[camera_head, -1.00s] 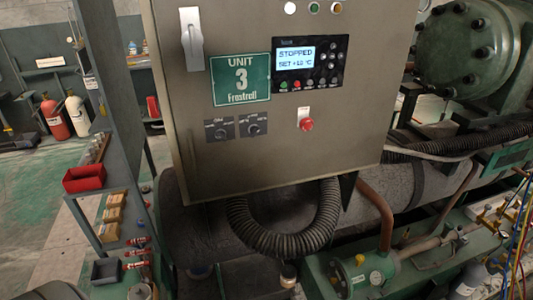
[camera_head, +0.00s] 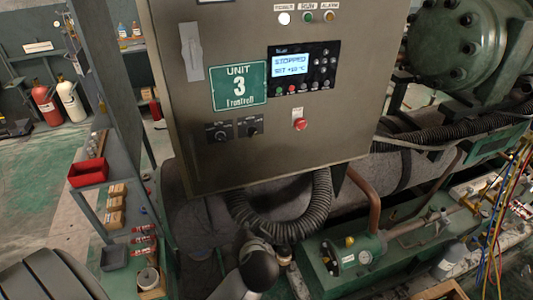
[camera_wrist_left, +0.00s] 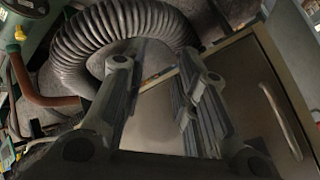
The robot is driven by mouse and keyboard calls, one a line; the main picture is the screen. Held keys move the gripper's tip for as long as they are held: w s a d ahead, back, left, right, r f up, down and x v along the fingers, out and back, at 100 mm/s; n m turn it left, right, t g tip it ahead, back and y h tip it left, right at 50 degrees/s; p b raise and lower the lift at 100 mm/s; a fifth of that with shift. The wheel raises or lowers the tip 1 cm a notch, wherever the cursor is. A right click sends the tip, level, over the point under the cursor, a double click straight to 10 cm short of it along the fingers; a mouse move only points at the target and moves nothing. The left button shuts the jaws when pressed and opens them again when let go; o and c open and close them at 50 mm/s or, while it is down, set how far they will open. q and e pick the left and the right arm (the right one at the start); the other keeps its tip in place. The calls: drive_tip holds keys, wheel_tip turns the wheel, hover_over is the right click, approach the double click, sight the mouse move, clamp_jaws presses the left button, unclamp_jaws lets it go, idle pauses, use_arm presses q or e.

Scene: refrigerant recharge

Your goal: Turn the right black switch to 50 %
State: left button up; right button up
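Two black rotary switches sit side by side on the grey cabinet door, below the green "UNIT 3" sign. The right black switch (camera_head: 251,128) is the one nearer the red button; its scale is too small to read. The left black switch (camera_head: 218,133) is beside it. Part of my left arm shows low in the head view, below the cabinet and in front of the black hose. In the left wrist view my left gripper (camera_wrist_left: 160,75) has its two fingers apart, with nothing seen between them, near the ribbed hose and cabinet. My right gripper is not in view.
A red mushroom button (camera_head: 299,124) is right of the switches. The display (camera_head: 290,65) reads "STOPPED". A ribbed black hose (camera_head: 318,210) loops below the cabinet. A shelf with a red bin (camera_head: 88,173) stands at the left. The space before the door is clear.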

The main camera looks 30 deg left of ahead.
use_arm(q)
drive_tip(key=w+a+r+t+y, duration=0.2)
drive_tip(key=w+r+y, duration=0.2)
drive_tip(key=w+r, duration=0.35)
drive_tip(key=n+t+y, duration=0.1)
drive_tip(key=t+y, duration=0.1)
drive_tip(key=y, duration=0.1)
approach(254, 135)
drive_tip(key=p+x, duration=0.1)
drive_tip(key=x, duration=0.6)
drive_tip(key=shift+w+a+r+p, duration=0.15)
drive_tip(key=shift+a+p, duration=0.15)
drive_tip(key=shift+a, duration=0.05)
drive_tip(key=shift+w, duration=0.1)
drive_tip(key=shift+c, duration=0.9)
clamp_jaws()
drive_tip(key=shift+t, duration=0.3)
